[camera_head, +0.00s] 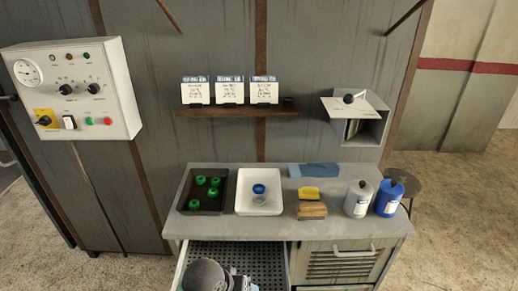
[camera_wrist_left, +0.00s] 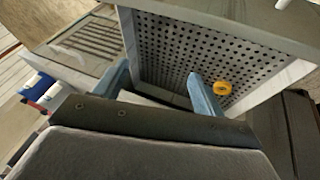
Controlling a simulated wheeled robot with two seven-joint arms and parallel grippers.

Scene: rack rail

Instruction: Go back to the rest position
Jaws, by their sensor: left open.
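My left gripper (camera_wrist_left: 158,73) shows in the left wrist view, with its two blue fingers spread apart and nothing between them. It is over or just in front of an open drawer (camera_wrist_left: 190,48) with a perforated bottom. A small orange-yellow round thing (camera_wrist_left: 222,88) lies in the drawer beyond the right finger. In the head view part of my arm (camera_head: 207,274) covers the left of the open drawer (camera_head: 262,257), and the fingertips cannot be made out there. My right gripper is in neither view.
A control box (camera_head: 115,80) hangs on the wall.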

